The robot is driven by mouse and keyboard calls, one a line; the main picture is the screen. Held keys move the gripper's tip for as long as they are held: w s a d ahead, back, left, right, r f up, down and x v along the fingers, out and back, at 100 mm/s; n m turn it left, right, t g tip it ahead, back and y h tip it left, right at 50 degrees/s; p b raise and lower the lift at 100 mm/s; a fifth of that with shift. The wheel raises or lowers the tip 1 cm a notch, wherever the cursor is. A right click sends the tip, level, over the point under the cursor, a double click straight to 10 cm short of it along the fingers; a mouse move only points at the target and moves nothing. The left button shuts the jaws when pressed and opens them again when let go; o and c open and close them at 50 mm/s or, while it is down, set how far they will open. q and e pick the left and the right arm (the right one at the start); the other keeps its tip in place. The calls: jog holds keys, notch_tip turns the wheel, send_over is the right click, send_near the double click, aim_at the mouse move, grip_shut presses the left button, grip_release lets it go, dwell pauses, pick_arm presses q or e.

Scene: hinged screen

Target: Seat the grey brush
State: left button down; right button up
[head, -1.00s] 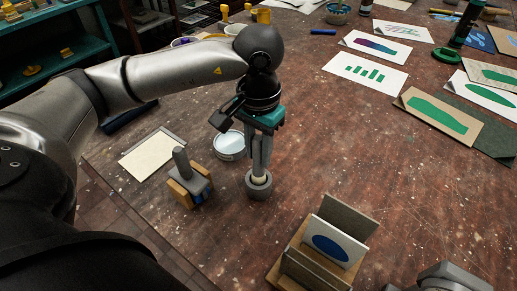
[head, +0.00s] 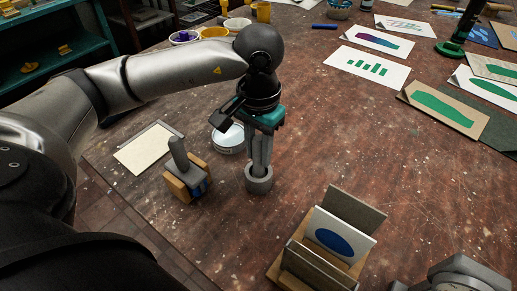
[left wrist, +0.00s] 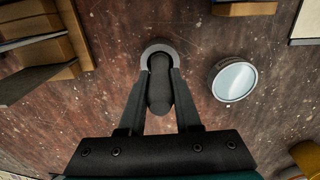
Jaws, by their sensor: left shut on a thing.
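My left gripper (head: 259,164) points down over a grey ring-shaped holder (head: 259,180) on the table. It is shut on the grey brush, whose dark rounded handle (left wrist: 159,88) shows between the fingers in the left wrist view. The holder also shows there as a ring (left wrist: 158,50) around the brush's far end. The brush's lower end is inside or right at the holder's mouth. I cannot tell whether it touches the bottom.
A wooden block with a grey-handled tool (head: 181,158) stands left of the holder. A round white tin (head: 229,139) is close behind. A wooden rack with cards (head: 345,212) stands front right. Prints (head: 366,66) lie at the back right; the middle table is clear.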

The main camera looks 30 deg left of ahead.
pick_arm(q)
jog(key=shift+f, duration=0.2)
jog(key=c, duration=0.5)
grip_release()
notch_tip(320, 180, up, 15)
jog(key=p, duration=0.2)
jog(key=shift+r+p, duration=0.15)
jog(key=shift+p, duration=0.25)
